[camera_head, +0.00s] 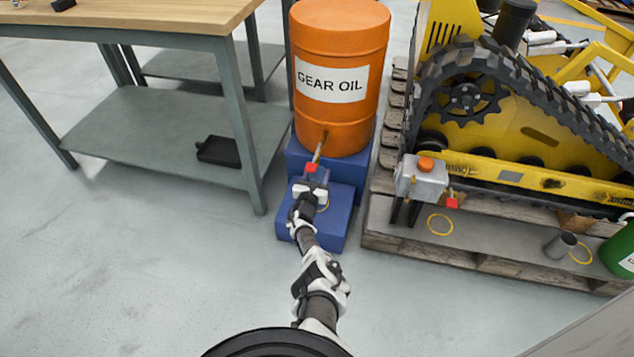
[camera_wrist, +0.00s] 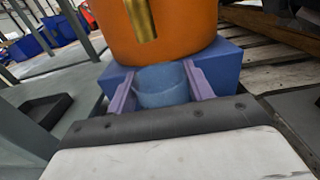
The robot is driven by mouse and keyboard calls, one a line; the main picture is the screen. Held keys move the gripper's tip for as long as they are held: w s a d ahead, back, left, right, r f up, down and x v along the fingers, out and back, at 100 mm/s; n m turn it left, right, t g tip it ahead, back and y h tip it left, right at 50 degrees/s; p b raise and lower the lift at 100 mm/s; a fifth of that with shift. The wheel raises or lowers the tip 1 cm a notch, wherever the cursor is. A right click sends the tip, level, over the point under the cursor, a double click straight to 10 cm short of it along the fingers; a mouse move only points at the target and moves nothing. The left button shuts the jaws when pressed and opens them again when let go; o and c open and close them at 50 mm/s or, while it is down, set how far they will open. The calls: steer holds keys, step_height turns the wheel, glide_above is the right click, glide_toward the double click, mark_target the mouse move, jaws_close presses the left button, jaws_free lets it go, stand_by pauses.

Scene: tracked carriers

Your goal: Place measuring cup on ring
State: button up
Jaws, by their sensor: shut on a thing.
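My gripper (camera_wrist: 163,88) is shut on the measuring cup (camera_wrist: 165,87), which looks bluish and rounded between the two fingers in the wrist view. In the head view my gripper (camera_head: 311,178) is just in front of the blue stepped stand, below the orange barrel's brass tap, and hides the cup. The brass tap (camera_wrist: 140,20) shows above the cup in the wrist view. Part of a yellow ring (camera_head: 325,204) shows on the lower blue step beside my gripper. Another yellow ring (camera_head: 440,224) lies bare on the grey plate at right. A third ring (camera_head: 584,254) is beside a grey cylinder.
The orange gear oil barrel (camera_head: 341,112) stands on the blue stand (camera_head: 331,236). A workbench (camera_head: 170,20) is at left. At right, a pallet (camera_head: 470,262) carries a yellow tracked machine (camera_head: 545,140), a grey tank (camera_head: 421,178), the grey cylinder (camera_head: 561,245) and a green container (camera_head: 621,250).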

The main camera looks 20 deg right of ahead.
steer(key=shift+f+b, duration=0.4)
steer(key=shift+f, duration=0.5)
steer(key=shift+f, duration=0.2)
steer(key=o, duration=1.3)
steer(key=shift+o, duration=0.2)
steer(key=p+v, duration=0.9)
steer(key=v, duration=0.3)
steer(key=shift+r, duration=0.15)
